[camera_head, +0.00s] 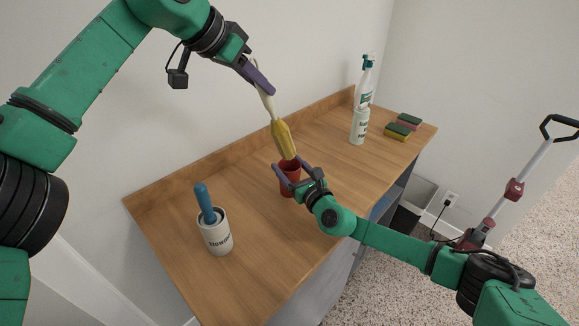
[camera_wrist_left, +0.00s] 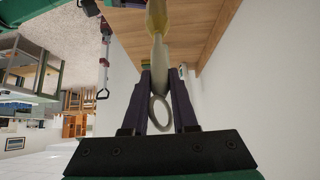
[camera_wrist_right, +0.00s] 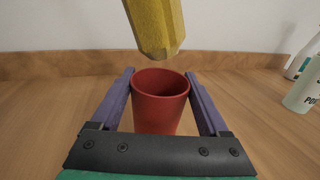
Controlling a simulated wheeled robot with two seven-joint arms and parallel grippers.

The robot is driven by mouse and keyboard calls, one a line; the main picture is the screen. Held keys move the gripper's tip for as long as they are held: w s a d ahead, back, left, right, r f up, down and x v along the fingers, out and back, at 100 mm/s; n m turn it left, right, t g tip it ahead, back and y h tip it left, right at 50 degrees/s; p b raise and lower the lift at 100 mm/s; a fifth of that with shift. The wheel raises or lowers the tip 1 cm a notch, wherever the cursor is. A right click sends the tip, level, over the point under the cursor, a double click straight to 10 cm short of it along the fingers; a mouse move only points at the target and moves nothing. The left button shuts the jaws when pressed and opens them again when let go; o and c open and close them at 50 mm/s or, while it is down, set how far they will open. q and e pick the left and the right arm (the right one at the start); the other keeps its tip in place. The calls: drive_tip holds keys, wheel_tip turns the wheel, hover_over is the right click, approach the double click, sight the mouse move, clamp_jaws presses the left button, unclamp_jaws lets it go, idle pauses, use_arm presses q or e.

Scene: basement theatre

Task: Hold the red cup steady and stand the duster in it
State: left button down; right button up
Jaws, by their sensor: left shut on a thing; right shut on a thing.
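The red cup (camera_head: 290,182) stands upright on the wooden counter; it also shows in the right wrist view (camera_wrist_right: 160,108). My right gripper (camera_head: 290,165) is shut on it, one purple finger on each side. The duster has a yellow head (camera_head: 283,139) and a cream handle ending in a ring, seen in the left wrist view (camera_wrist_left: 160,110). My left gripper (camera_head: 262,82) is shut on the handle and holds the duster head down, slightly tilted. In the right wrist view the yellow end (camera_wrist_right: 156,35) hangs above the cup's rim, apart from it.
A white canister (camera_head: 216,238) with a blue-handled item in it stands at the counter's near left. The back ledge and wall run behind the cup. A red-and-grey upright appliance (camera_head: 514,190) stands on the floor at right.

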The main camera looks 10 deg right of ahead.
use_arm(q)
drive_tip(key=shift+f, duration=2.4)
drive_tip(key=c, duration=0.6)
unclamp_jaws()
drive_tip(key=shift+r, duration=0.1)
drive_tip(key=v, duration=1.1)
drive_tip(key=shift+s+a+r, duration=0.2)
drive_tip(key=shift+a+r, duration=0.05)
drive_tip(key=shift+a, duration=0.05)
use_arm(e)
drive_tip(key=o, duration=1.2)
